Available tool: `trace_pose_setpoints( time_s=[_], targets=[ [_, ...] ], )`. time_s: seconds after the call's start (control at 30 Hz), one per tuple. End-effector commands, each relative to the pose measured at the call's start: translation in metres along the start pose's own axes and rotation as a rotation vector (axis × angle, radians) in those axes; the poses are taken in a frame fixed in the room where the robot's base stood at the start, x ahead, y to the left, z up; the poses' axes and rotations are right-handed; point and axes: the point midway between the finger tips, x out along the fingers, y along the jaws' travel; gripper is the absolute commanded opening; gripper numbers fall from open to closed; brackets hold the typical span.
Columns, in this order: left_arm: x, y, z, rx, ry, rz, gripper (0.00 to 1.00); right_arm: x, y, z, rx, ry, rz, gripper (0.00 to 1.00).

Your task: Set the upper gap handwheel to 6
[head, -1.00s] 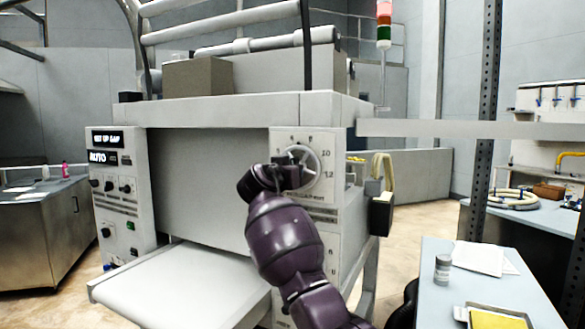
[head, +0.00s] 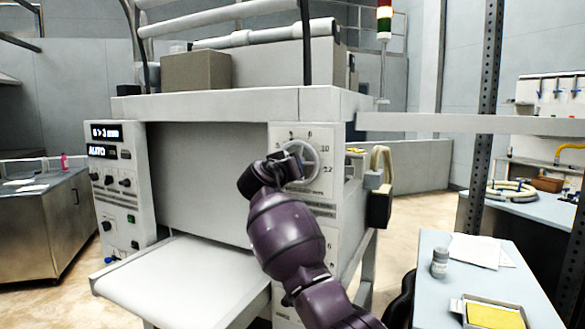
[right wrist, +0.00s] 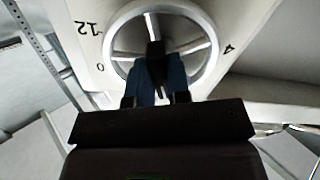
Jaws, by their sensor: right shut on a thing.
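The upper gap handwheel (head: 314,163) is a pale spoked wheel on the right front panel of the sheeter, with a numbered dial around it; 10 and 12 are legible at its right. My right gripper (head: 287,160) covers the left part of the wheel in the head view. In the right wrist view the wheel (right wrist: 208,60) fills the top, and my right gripper (right wrist: 156,75) is shut on a dark grip of it between blue fingers. I cannot read a pointer position on the dial. My left gripper is not in view.
The left panel carries a display (head: 105,132) that seems to read "6 > 3 mm", with knobs below. A pale infeed table (head: 180,285) juts out at the front.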

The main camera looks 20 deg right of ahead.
Motion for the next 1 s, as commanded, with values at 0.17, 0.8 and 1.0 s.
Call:
trace_pose_setpoints(
  time_s=[0.17,0.8,1.0],
  targets=[
    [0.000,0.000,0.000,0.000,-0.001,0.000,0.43,0.000,0.001,-0.002,0.002,0.004,0.001,0.31],
    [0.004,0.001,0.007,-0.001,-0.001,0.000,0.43,-0.030,-0.001,0.001,0.005,0.003,-0.001,0.43],
    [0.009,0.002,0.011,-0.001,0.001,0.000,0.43,-0.068,-0.002,0.001,0.003,0.003,-0.003,0.43]
  ],
)
